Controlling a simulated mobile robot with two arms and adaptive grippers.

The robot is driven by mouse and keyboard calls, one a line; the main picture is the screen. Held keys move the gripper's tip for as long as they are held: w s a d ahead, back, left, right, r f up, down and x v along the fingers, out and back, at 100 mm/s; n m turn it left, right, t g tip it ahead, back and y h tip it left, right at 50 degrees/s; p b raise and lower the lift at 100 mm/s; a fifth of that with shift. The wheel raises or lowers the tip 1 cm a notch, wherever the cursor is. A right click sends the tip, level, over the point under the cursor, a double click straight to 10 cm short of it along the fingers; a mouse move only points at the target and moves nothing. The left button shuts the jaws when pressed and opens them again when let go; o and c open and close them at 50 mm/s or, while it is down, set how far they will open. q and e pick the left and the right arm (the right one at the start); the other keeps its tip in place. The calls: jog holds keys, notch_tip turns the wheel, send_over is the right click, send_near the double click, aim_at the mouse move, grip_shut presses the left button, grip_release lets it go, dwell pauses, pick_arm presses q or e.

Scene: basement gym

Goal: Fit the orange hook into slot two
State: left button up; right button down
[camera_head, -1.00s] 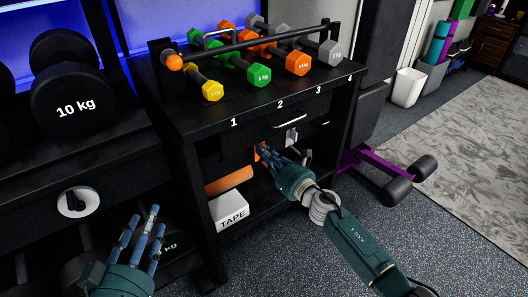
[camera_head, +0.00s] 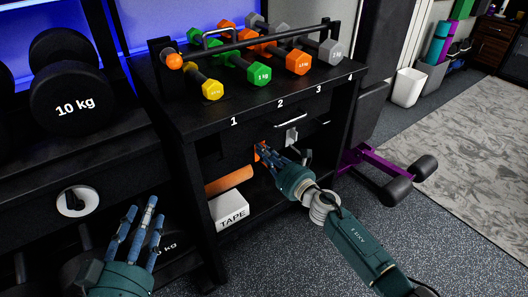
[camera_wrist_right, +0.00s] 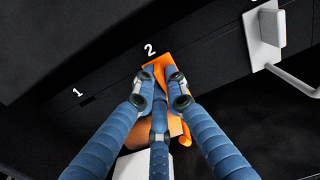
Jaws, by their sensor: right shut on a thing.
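The orange hook (camera_head: 257,152) is at the front rail under the bench top; it also shows in the right wrist view (camera_wrist_right: 164,64). My right gripper (camera_head: 263,155) is shut on it, with blue fingers on either side of its plate in the wrist view (camera_wrist_right: 162,84). The plate's upper end lies just below the number 2 (camera_wrist_right: 149,50) and covers slot two. I cannot tell whether its tab is in the slot. A dark slot (camera_wrist_right: 87,100) by the number 1 is bare. My left gripper (camera_head: 137,232) is open and empty at the lower left.
A white hook (camera_wrist_right: 268,28) sits on the rail to the right, with its arm sticking out. Below are an orange roll (camera_head: 229,181) and a white TAPE box (camera_head: 230,209). Coloured dumbbells (camera_head: 257,75) stand on top.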

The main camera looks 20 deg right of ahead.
dwell(0.4)
jog(key=c, duration=1.7)
grip_release()
jog(key=v, duration=1.2)
